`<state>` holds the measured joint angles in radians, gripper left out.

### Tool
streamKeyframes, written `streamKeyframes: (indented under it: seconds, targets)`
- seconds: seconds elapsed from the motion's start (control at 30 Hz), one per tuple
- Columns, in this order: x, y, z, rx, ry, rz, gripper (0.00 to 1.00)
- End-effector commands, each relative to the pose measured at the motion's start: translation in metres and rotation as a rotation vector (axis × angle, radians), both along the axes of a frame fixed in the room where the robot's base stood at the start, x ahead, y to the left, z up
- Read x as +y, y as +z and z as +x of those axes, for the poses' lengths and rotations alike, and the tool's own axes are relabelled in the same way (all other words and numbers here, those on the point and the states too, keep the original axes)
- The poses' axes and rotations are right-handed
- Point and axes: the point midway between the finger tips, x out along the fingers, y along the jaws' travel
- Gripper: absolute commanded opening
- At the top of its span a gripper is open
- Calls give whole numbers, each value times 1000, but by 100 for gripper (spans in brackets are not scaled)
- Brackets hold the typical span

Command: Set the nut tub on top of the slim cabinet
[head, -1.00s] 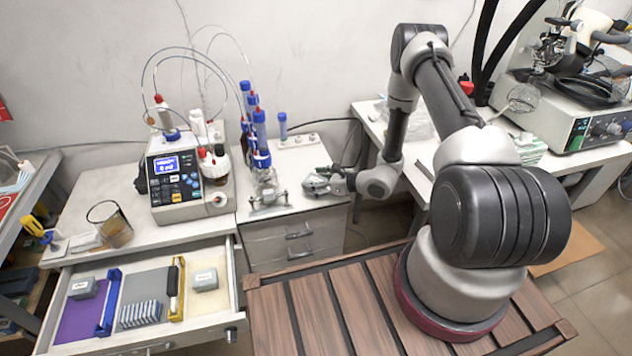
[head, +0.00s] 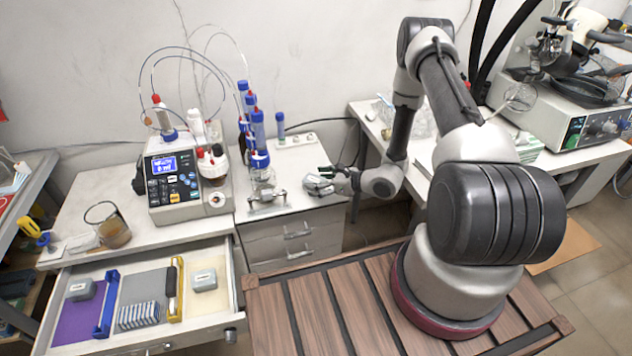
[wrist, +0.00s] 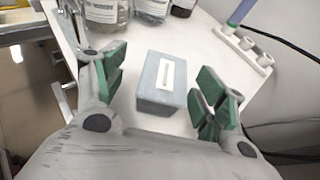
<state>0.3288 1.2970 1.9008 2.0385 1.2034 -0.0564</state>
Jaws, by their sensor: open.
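A small grey-blue tub (wrist: 158,98) with a pale label sits upright on the white top of the slim cabinet (head: 290,207). Its label is too blurred to read, so I cannot confirm it is the nut tub. My gripper (wrist: 165,80) is open, with its green-padded fingers on either side of the tub and visible gaps between. In the head view, my gripper (head: 322,182) is over the right part of the cabinet top and mostly hides the tub. Two similar grey tubs, one at left (head: 81,289) and one at right (head: 204,280), lie in the open drawer.
The titrator (head: 175,180) stands left of the cabinet. Bottles and blue-capped tubes (head: 258,130) stand at the cabinet's back left, a white holder strip (head: 297,141) at its back. The open drawer (head: 232,315) juts out at front left. A beaker (head: 108,225) is on the left bench.

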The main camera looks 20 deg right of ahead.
Motion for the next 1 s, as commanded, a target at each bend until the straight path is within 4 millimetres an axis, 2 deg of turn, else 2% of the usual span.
streamKeyframes:
  seconds: [0.03, 1.0]
  targets:
    - [-9, -1, -2, 4, -17, 1, 71]
    - [-33, 12, -29, 10, -17, 3, 71]
